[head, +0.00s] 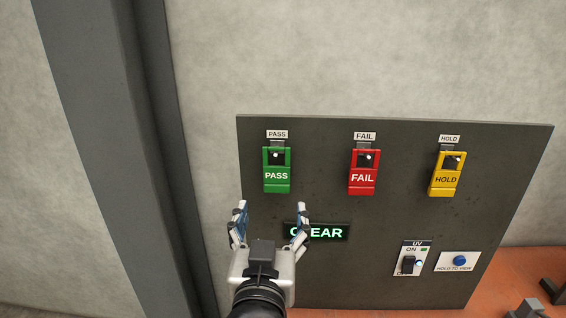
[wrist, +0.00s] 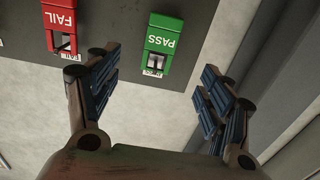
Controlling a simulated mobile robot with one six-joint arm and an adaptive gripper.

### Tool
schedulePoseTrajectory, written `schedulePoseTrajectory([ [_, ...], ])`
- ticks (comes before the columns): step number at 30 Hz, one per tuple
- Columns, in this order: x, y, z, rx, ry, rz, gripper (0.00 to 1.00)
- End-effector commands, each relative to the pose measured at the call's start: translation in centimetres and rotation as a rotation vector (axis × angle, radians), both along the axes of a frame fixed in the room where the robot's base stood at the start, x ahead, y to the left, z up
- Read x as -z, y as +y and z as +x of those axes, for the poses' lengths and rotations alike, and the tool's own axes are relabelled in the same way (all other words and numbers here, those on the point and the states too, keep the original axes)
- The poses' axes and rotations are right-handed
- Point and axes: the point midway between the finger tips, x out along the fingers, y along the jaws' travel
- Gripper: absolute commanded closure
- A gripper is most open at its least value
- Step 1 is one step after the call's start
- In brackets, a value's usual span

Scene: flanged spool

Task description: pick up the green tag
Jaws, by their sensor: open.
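The green tag (head: 277,172), marked PASS, hangs on the dark panel under a small PASS label at the upper left. In the wrist view the green tag (wrist: 161,45) appears upside down, between and beyond my fingers. My gripper (head: 270,212) is open and empty, in front of the panel and below the green tag in the head view. Its fingers (wrist: 155,90) are spread wide in the wrist view, and nothing is between the pads. The gap in depth between the fingertips and the tag is hard to judge.
A red FAIL tag (head: 364,172) and a yellow HOLD tag (head: 447,174) hang to the right. A lit CLEAR sign (head: 330,232) is partly hidden by my gripper. A UV switch (head: 409,262) and blue button (head: 459,260) sit lower right. A grey column (head: 110,130) stands left.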

Motion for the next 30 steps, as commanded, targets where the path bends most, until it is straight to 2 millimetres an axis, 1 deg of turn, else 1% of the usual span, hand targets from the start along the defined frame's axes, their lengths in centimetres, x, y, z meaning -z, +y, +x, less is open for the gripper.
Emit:
schedulePoseTrajectory([
  [1, -0.4, -0.3, 0.9, 0.006, 0.007, -0.006, 0.27],
  [8, -0.5, -0.2, 3.0, 0.002, 0.005, -0.005, 0.27],
  [11, 0.0, -0.4, 5.1, 0.005, 0.001, 0.003, 0.27],
  [15, 0.2, -0.5, 8.0, 0.004, 0.002, 0.002, 0.27],
  [18, 0.1, -0.4, 9.4, 0.001, 0.002, 0.003, 0.27],
  [26, 0.1, -0.4, 11.3, 0.0, 0.002, 0.003, 0.27],
  [30, 0.3, -0.3, 13.5, 0.0, 0.001, 0.002, 0.27],
])
